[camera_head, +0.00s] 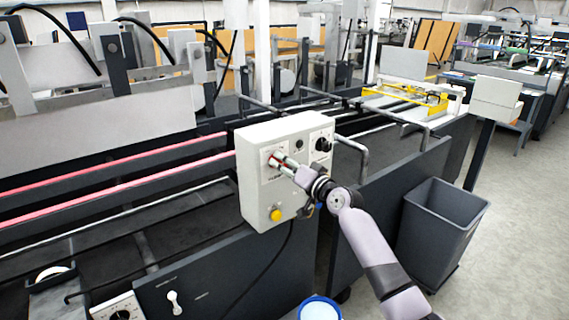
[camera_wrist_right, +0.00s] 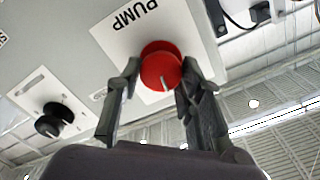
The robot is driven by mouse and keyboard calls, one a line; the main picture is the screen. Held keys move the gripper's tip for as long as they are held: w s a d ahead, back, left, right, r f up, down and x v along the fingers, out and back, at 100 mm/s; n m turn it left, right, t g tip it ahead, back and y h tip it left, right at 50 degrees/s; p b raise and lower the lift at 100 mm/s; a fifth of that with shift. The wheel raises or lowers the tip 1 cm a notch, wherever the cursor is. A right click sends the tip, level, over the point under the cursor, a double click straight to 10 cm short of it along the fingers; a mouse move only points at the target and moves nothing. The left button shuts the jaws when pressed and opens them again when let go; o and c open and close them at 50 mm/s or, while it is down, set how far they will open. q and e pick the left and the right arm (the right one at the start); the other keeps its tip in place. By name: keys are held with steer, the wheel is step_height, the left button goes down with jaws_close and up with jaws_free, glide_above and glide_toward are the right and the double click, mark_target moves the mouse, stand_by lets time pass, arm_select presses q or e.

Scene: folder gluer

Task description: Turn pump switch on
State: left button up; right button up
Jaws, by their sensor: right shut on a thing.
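The pump switch is a round red knob (camera_wrist_right: 162,70) with a white pointer line, on a white plate (camera_wrist_right: 185,35) marked PUMP. It sits on the front of a light grey control box (camera_head: 262,190). In the head view my right gripper (camera_head: 279,161) reaches the box's upper left plate and mostly hides the knob. In the wrist view my right gripper (camera_wrist_right: 155,88) has its two fingers on either side of the red knob, shut on it. My left gripper is not in view.
A black knob (camera_wrist_right: 54,120) sits on a neighbouring plate. A yellow button (camera_head: 276,214) is low on the box. A grey bin (camera_head: 440,225) stands at the right, and a dark machine panel (camera_head: 215,285) lies below the box.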

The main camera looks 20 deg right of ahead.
steer(key=m+p, duration=0.1)
steer(key=m, duration=0.4)
steer(key=shift+f+m+p, duration=0.1)
steer(key=shift+m+p, duration=0.2)
stand_by(0.4)
steer(key=o, duration=1.1)
steer(key=shift+d, duration=0.1)
steer(key=shift+o, duration=0.2)
steer(key=v, duration=1.2)
